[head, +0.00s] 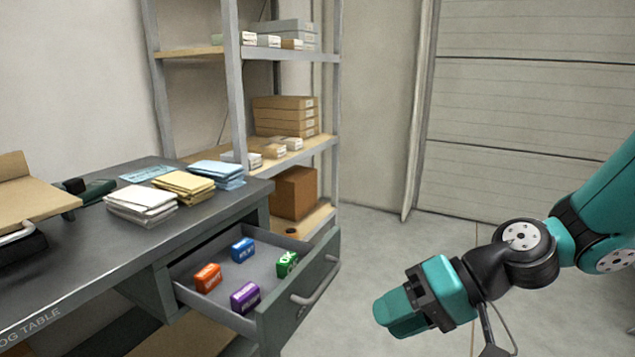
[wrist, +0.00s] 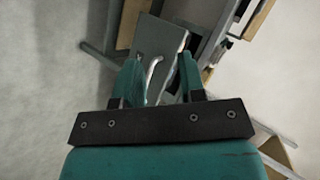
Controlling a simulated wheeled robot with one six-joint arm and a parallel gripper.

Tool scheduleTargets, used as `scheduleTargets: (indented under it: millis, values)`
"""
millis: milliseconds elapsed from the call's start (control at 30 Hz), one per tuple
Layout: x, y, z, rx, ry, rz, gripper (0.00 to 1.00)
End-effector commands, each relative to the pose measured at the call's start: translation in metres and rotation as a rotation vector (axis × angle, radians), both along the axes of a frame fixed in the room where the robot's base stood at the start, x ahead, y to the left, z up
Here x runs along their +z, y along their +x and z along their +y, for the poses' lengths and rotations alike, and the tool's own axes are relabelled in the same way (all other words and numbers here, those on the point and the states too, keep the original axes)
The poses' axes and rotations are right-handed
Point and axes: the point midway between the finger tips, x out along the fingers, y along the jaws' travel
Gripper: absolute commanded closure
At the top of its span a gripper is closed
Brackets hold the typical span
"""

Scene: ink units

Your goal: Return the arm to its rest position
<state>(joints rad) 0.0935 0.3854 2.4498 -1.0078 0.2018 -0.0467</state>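My gripper (head: 390,316) hangs over open floor to the right of the open drawer, at the end of my teal and black arm. In the wrist view its two fingers (wrist: 157,72) stand apart with nothing between them. The open drawer (head: 263,319) holds an orange ink unit (head: 207,278), a blue one (head: 243,250), a purple one (head: 245,297) and a green one (head: 287,264). My gripper is clear of the drawer and its handle (head: 318,287).
The dark table (head: 80,250) carries white (head: 142,201), yellow (head: 184,185) and blue (head: 216,172) paper stacks. A metal shelf (head: 234,80) with boxes stands behind it. A panelled door (head: 530,100) is at the back right. The floor (head: 380,215) between is clear.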

Motion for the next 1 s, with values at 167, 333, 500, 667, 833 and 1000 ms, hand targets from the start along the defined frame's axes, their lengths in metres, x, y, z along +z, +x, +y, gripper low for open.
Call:
scheduleTargets:
  millis: [167, 333, 500, 667, 833, 1000]
  values:
    - [0.025, -0.057, 0.0, 0.203, -0.265, -0.096, 0.63]
    - [0.041, -0.092, -0.015, 0.285, -0.446, -0.151, 0.63]
    - [0.055, -0.119, -0.033, 0.318, -0.577, -0.194, 0.63]
    - [0.091, -0.126, -0.039, 0.319, -0.618, -0.195, 0.63]
    - [0.131, -0.126, -0.039, 0.319, -0.616, -0.195, 0.63]
    - [0.185, -0.126, -0.039, 0.318, -0.615, -0.196, 0.63]
